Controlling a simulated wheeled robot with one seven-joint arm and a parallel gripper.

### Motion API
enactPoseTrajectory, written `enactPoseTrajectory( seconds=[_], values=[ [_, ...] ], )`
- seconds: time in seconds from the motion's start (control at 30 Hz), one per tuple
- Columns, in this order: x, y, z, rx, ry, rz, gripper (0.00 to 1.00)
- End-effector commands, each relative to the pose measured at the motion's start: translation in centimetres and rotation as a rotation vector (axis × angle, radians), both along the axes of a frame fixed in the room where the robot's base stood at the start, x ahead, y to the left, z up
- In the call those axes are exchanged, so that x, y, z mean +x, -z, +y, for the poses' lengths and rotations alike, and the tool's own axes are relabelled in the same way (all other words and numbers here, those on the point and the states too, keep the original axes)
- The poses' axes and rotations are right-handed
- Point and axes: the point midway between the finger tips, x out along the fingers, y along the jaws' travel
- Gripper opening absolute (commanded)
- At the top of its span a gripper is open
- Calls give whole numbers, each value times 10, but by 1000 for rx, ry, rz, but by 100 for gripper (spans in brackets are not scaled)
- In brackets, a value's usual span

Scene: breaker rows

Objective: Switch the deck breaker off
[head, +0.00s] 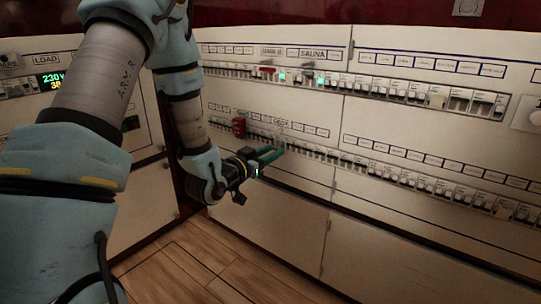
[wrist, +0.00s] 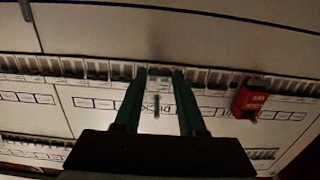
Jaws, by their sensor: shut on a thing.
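The deck breaker (wrist: 160,73) is a small switch in the lower breaker row, beside the large framed label "DECK" (wrist: 155,103), which looks upside down in the wrist view. The label also shows in the head view (head: 281,122), above the row. My gripper (wrist: 160,74) has its two green fingers at the row, one on each side of the deck breaker, shut on it. In the head view my gripper (head: 276,154) reaches the lower row from the left. The fingers partly cover the breaker there, and its lever position cannot be told.
A red block (wrist: 248,98) sits on the same row; it also shows in the head view (head: 239,126), left of my gripper. The upper row (head: 370,85) has another red piece (head: 267,69) and green lights. Blank panels (head: 270,220) and wooden floor (head: 190,270) lie below.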

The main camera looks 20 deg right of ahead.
Motion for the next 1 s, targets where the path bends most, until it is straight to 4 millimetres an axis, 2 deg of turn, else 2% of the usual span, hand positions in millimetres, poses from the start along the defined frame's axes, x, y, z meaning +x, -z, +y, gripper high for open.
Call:
enactPoseTrajectory(
  seconds=[0.2, 0.23, 0.47, 0.77, 0.87, 1.0],
  values=[
    [1, 2, 0, 4, -1, 2, 0],
    [1, 2, 0, 4, -1, 2, 42],
    [0, 1, 0, 2, -1, 1, 68],
    [-1, 0, 1, 2, 0, 1, 70],
    [-4, -1, 8, 2, -1, 1, 70],
    [-15, -2, 29, 3, -2, 4, 70]
  ],
)
